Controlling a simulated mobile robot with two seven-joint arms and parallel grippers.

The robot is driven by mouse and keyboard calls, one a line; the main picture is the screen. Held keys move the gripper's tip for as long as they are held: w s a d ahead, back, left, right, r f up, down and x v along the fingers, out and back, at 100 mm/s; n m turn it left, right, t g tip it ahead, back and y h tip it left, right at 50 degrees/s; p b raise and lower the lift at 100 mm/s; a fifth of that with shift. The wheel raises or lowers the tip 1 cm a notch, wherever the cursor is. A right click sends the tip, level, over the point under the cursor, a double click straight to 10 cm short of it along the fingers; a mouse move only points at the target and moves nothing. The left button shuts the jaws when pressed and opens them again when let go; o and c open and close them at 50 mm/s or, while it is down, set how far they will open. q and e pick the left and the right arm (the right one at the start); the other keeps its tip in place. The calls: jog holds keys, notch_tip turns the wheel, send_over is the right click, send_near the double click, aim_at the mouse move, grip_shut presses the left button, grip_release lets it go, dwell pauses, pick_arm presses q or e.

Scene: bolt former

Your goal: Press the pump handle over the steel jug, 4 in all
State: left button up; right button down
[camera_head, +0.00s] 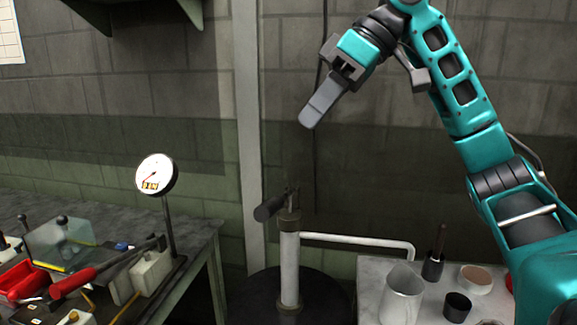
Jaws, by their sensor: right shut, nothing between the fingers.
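The pump (289,265) is a pale upright cylinder on a dark round base (255,297). Its dark handle (270,207) sits at the top and sticks out toward the lower left. A white pipe (355,240) runs right from the pump and bends down above the steel jug (402,292), which stands upright on the light table. My right gripper (312,116) is shut and empty, raised well above the pump handle and slightly to its right, not touching it. My left gripper is not in view. The jug's inside is hard to see.
A dial gauge (157,174) stands on a post on the left bench. A red-handled lever (72,282) and red bin (22,281) lie there. A dark brush-like tool (434,262), small dark cup (456,307) and round tin (475,279) are right of the jug.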

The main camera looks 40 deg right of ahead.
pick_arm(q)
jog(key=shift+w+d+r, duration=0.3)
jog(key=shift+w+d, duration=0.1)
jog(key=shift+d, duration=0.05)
pick_arm(e)
jog(key=shift+w+r+g, duration=0.25)
jog(key=shift+r+g, duration=0.15)
jog(key=shift+r, duration=0.55)
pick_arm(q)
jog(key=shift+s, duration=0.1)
pick_arm(e)
jog(key=shift+a+f, duration=0.1)
send_over(279, 207)
jog(key=w, duration=0.1)
notch_tip(279, 207, down, 8)
jog(key=shift+w, duration=0.15)
jog(key=shift+s+a+f, duration=0.1)
jog(key=shift+s+f, duration=0.1)
jog(key=shift+f, duration=0.3)
jog(key=shift+s+f, duration=0.15)
jog(key=shift+f, duration=0.3)
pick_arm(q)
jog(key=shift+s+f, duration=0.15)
pick_arm(e)
jog(key=shift+s+a+f, duration=0.1)
jog(key=shift+s+f, duration=0.25)
jog(key=shift+f, duration=0.45)
